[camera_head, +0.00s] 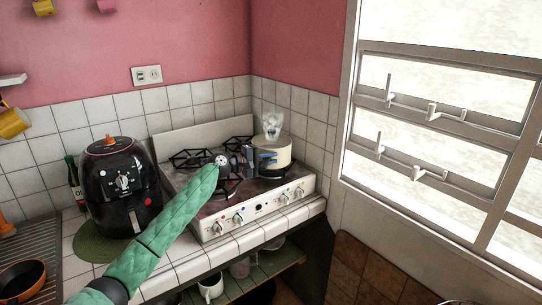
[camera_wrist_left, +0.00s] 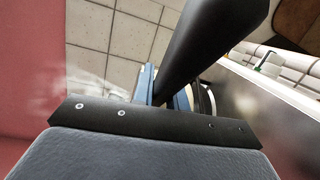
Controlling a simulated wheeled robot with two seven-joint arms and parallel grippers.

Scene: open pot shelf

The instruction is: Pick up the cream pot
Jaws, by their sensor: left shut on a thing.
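The cream pot (camera_head: 273,146) is at the back right of the stove, by the tiled corner, and looks upright. I cannot tell whether it rests on the burner or is slightly raised. My left gripper (camera_head: 262,157) is at the pot's near left side, in front of its wall. In the left wrist view, the blue fingers of my left gripper (camera_wrist_left: 166,88) are shut on a thick black handle (camera_wrist_left: 215,40), apparently the pot's. The pot's lower side is partly hidden by the gripper. My right gripper is not in view.
The stove (camera_head: 262,207) has other black burner grates and front knobs. A black air fryer (camera_head: 121,190) stands left on a green mat (camera_head: 92,242), with a green bottle (camera_head: 74,180) behind it. Whitish steam (camera_head: 271,117) shows above the pot. Tiled walls close off the back and right.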

